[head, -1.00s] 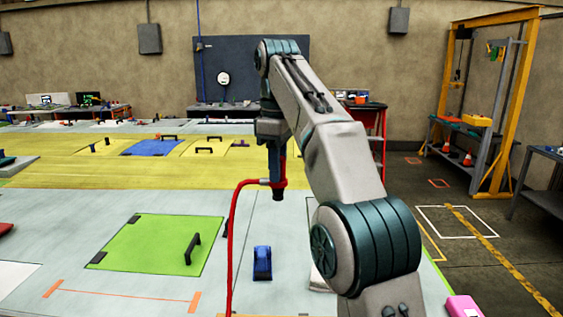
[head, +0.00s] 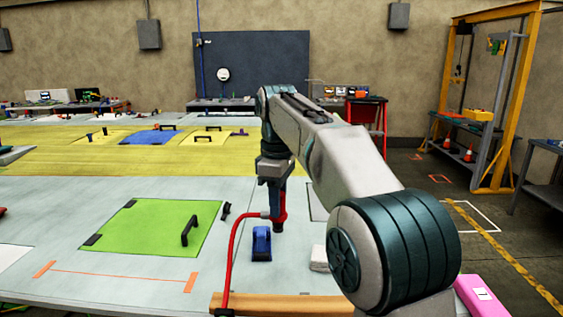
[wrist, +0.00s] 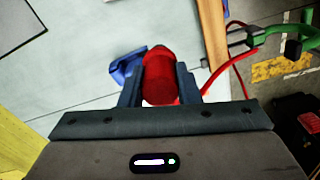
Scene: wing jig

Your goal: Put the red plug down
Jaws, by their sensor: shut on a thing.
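The red plug (wrist: 160,78) is held upright between the two fingers of my gripper (wrist: 160,92), which is shut on it. In the head view the plug (head: 282,206) hangs below my gripper (head: 274,192), with a dark tip pointing down. A red hose (head: 233,250) runs from its side and down over the table's front edge. The plug is above the pale wing surface (head: 120,285), close behind and right of a blue clamp-like block (head: 261,244). I cannot tell whether its tip touches the surface.
A green panel (head: 150,235) with a black handle lies to the left. A small white block (head: 320,258) is to the right of the blue one. A wooden edge strip (head: 290,304) runs along the front. A pink box (head: 482,298) sits at the lower right.

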